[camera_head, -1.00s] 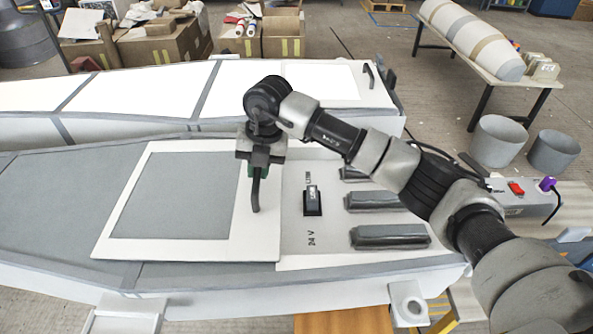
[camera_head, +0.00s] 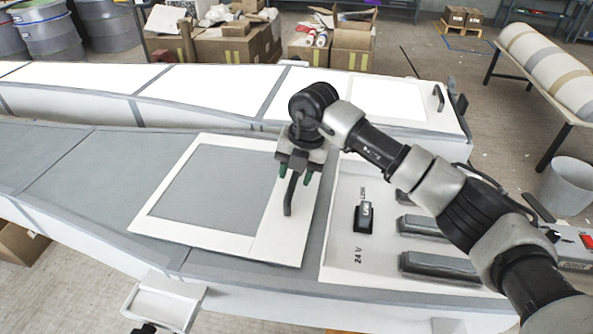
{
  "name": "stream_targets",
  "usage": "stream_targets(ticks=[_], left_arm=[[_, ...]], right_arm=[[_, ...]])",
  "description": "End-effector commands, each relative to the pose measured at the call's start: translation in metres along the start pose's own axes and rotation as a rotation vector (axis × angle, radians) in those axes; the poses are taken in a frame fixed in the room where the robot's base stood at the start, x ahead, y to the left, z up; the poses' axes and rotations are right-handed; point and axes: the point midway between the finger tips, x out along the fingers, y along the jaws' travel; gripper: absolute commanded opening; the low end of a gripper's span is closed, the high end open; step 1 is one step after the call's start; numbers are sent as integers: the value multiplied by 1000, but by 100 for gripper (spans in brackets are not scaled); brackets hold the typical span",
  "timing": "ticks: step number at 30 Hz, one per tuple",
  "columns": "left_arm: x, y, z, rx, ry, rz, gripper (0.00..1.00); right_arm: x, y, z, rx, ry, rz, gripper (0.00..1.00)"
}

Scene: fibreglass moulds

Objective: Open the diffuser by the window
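A framed diffuser panel (camera_head: 160,226), white border around a grey pane, lies on the near long grey fixture (camera_head: 60,170). Its dark handle (camera_head: 289,197) stands on the border's right side. My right gripper (camera_head: 295,175) is at the upper end of this handle. Its two green-padded fingers are apart, one on each side of the handle. A second framed panel (camera_head: 395,118) with a dark handle (camera_head: 439,98) is on the far white fixture. No window is in view, so I cannot tell which panel is by it. My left gripper is not in view.
Right of the near panel is a control area (camera_head: 345,270) with a switch (camera_head: 363,217) and several dark bars. Cardboard boxes (camera_head: 225,48) stand at the back. A grey bucket (camera_head: 567,188) stands at the right.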

Motion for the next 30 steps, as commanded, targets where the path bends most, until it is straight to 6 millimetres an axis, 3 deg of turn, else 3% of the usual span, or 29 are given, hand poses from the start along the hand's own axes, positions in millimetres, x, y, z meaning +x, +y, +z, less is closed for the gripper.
stream_targets(ticks=[8,22,30], left_arm=[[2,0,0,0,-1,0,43],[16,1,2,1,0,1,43],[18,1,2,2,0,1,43]], right_arm=[[-5,0,0,0,-1,1,42],[-89,0,1,0,-3,1,42],[-108,0,0,0,1,0,42]])
